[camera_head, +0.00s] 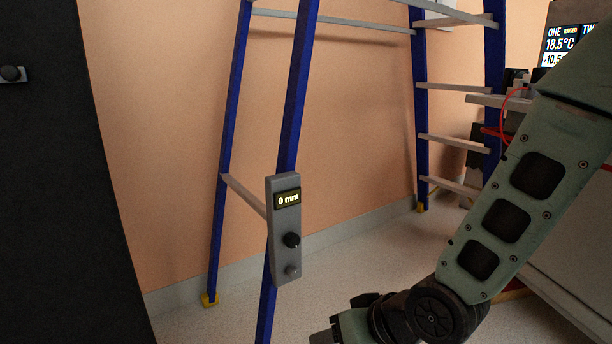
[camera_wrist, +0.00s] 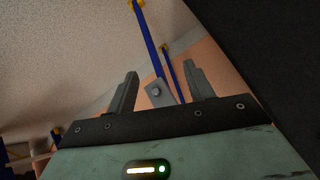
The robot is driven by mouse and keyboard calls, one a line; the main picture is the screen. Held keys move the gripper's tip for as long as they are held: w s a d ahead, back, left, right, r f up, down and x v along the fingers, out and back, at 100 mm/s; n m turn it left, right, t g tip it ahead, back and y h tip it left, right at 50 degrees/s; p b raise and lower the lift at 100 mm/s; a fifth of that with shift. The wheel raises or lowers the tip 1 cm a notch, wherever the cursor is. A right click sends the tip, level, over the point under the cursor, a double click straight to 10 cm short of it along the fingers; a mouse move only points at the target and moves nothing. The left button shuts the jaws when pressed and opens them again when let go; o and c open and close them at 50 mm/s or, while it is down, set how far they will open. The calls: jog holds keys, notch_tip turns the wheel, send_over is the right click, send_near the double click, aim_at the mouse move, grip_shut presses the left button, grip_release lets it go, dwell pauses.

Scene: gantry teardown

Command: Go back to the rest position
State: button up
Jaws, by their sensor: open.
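My gripper shows in the wrist view (camera_wrist: 160,92), its two grey fingers apart with nothing between them. In that view the picture is tilted, and a blue gantry leg (camera_wrist: 145,38) and a small grey box (camera_wrist: 159,92) show beyond the fingers. In the head view my green arm reaches down from the right edge to the bottom, and the fingertips are out of frame. The blue gantry (camera_head: 296,85) stands ahead.
A dark panel (camera_head: 55,180) with a knob fills the left side. Rungs (camera_head: 455,138) join the gantry's right legs. At the right are a display (camera_head: 566,45) reading 18.5°C, a red cable (camera_head: 507,105) and a pale cabinet (camera_head: 570,250). Open floor (camera_head: 345,270) lies under the gantry.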

jog(key=s+d+r+n+g+h+p, duration=0.1)
jog(key=s+d+r+g+h, duration=0.15)
jog(key=s, duration=0.25)
jog(key=s+d+r+n+g+h, duration=0.1)
jog(key=s+d+r+n, duration=0.1)
jog(key=s+d+r, duration=0.3)
jog(key=s+d+r+n+g+h+p, duration=0.1)
jog(key=s+r+g+h, duration=0.1)
jog(key=s, duration=0.4)
notch_tip(320, 180, up, 36)
jog(key=p, duration=3.5)
jog(key=shift+d+f+p, duration=0.15)
jog(key=shift+f+p, duration=0.05)
jog(key=shift+p, duration=0.1)
jog(key=shift+w, duration=0.1)
